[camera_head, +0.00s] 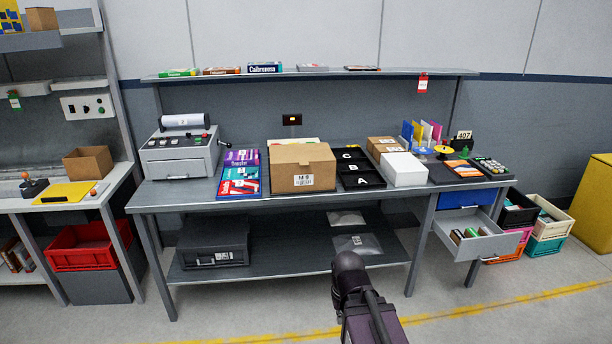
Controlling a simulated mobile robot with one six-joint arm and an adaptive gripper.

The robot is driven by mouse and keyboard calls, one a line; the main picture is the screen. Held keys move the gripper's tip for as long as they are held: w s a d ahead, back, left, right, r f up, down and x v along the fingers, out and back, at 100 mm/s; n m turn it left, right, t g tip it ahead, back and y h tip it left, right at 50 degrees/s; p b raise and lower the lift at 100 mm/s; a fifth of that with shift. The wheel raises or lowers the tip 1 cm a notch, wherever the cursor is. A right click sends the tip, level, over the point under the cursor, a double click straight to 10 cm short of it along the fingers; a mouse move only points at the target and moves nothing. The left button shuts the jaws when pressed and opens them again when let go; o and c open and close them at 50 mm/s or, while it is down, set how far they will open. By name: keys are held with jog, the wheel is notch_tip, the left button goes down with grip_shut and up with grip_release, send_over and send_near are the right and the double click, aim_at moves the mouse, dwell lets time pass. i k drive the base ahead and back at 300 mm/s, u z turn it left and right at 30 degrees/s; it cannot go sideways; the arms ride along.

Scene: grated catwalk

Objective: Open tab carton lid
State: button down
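A closed brown cardboard carton (302,168) with a white label on its front stands upright in the middle of the grey workbench (222,203). Its top is flat and its lid is down. A tab on it is too small to make out. Part of my dark arm rises from the bottom edge, right of centre, and ends in a rounded black joint in front of the bench. It is apart from the carton. No gripper fingers can be made out, so my gripper is not in view.
Left of the carton lie colourful flat boxes (240,172) and a grey machine (182,150). Right of it are black lettered trays (357,168) and a white box (403,169). A shelf (310,73) runs above. An open drawer (478,239) juts out at right.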

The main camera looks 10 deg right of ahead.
aim_at(303, 154)
jog(key=z, duration=0.9)
jog(key=i, duration=1.65)
jog(key=u, duration=0.8)
